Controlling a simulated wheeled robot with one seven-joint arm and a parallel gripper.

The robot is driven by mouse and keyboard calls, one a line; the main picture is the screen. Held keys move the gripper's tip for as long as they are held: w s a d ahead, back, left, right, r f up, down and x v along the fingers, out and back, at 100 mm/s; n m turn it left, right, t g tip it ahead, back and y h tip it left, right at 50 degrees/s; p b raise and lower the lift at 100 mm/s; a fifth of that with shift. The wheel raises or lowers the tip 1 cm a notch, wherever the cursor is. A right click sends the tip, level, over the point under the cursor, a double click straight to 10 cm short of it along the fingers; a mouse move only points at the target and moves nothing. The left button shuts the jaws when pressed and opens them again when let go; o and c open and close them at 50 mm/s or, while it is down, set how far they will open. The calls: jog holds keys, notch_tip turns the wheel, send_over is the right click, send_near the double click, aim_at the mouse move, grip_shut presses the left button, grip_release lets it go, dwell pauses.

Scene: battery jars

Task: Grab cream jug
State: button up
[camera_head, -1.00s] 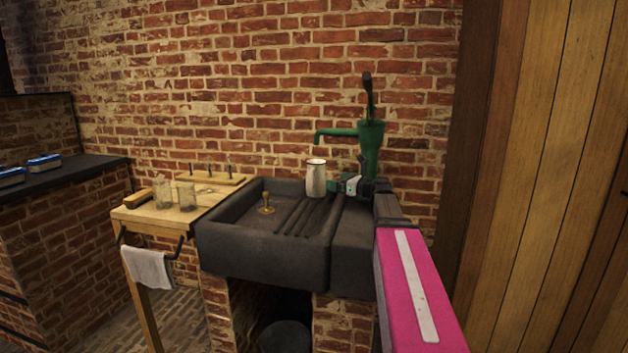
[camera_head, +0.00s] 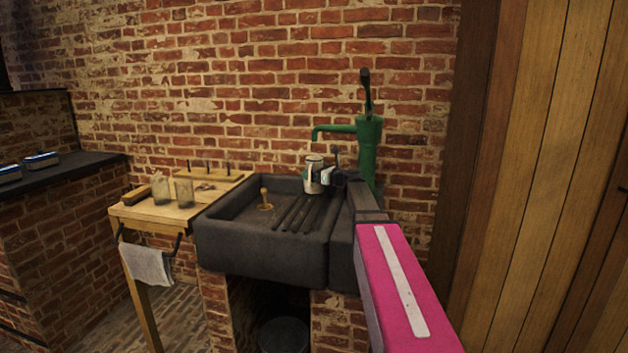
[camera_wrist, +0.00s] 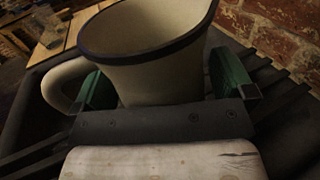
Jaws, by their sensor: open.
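The cream jug (camera_head: 313,174) is a pale enamel vessel with a dark rim, standing upright on the ribbed drainer of the dark stone sink. In the wrist view the jug (camera_wrist: 150,50) fills the upper middle, with its loop handle on the left. My gripper (camera_head: 326,178) is at the jug from the right in the head view. In the wrist view my gripper (camera_wrist: 165,85) is open, with one green finger on each side of the jug's body. Whether the fingers touch the jug is hard to tell. The jug's base is hidden behind my gripper there.
The dark sink (camera_head: 262,245) has a brass plug (camera_head: 265,200) in its basin. A green hand pump (camera_head: 368,150) stands close behind my arm. A wooden side table (camera_head: 160,213) with two glass jars (camera_head: 184,193) stands left. The brick wall (camera_head: 240,90) is behind.

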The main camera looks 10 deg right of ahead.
aim_at(321, 163)
jog(key=c, duration=1.2)
jog(key=shift+r, duration=0.2)
jog(key=shift+r, duration=1.95)
jog(key=shift+s+a+r, duration=1.1)
jog(key=shift+s, duration=0.5)
jog(key=shift+s+a+r, duration=1.05)
jog(key=shift+s+r, duration=0.05)
jog(key=shift+s, duration=0.55)
jog(key=shift+s+a+r, duration=1.1)
jog(key=shift+s, duration=0.5)
